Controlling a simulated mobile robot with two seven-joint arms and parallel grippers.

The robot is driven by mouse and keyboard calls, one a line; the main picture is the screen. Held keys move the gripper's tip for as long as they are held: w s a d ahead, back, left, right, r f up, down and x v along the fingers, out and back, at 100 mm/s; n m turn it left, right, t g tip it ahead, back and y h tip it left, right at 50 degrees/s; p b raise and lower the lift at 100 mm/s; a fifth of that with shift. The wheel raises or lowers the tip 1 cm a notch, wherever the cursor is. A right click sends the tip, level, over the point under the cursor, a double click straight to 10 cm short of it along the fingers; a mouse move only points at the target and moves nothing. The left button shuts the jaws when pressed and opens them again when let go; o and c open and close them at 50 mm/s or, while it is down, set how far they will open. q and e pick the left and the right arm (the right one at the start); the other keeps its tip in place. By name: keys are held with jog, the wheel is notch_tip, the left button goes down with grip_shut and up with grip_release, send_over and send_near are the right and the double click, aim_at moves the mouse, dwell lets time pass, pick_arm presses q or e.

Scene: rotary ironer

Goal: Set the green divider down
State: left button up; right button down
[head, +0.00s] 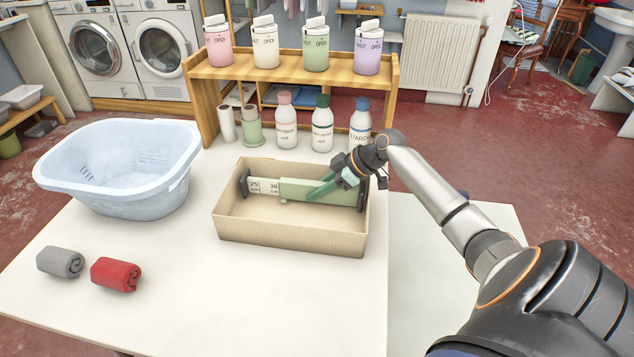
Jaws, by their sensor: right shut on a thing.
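The green divider (302,191) is a long pale-green bar lying crosswise inside an open beige box (290,236). Its left part is white with printed numbers, and dark end pieces show at both ends, near the box's side walls. My right gripper (327,188) reaches in from the right, over the box's right half, and is shut on the divider. The gripper hides part of the divider's right half. I cannot tell whether the divider touches the box floor. My left gripper is out of view.
A pale blue basin (120,170) stands left of the box. A grey roll (60,262) and a red roll (116,274) lie front left. Bottles (286,120) stand behind the box, below a wooden shelf (292,73) with several canisters. The table's front middle is clear.

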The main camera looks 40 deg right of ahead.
jog(key=shift+f, duration=0.45)
jog(key=c, duration=0.6)
grip_release()
jog(key=shift+c, duration=0.2)
